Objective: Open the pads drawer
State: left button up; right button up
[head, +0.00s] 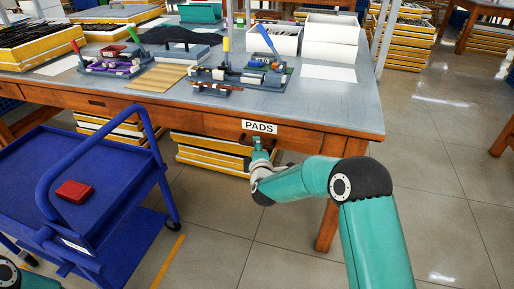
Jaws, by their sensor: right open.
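The pads drawer (290,135) is in the front of the wooden workbench, marked by a white label reading PADS (259,127). Its front looks flush with the bench front, so it appears shut. A dark handle (245,139) shows just below the label, partly hidden by my gripper. My right gripper (257,143) is open, with its fingertips at the handle under the label. I cannot tell whether the fingers touch the handle or are around it. My left gripper is not in view; only a bit of my left arm shows at the bottom left corner.
A blue cart (105,175) with a red box (75,191) stands at the left, close to the bench. Fixtures and white bins (330,40) stand on the grey bench top (345,95). Yellow-edged trays (210,155) are stacked under the bench.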

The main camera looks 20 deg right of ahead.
jog(key=shift+x, duration=1)
grip_shut()
jog(key=shift+s+f, duration=0.1)
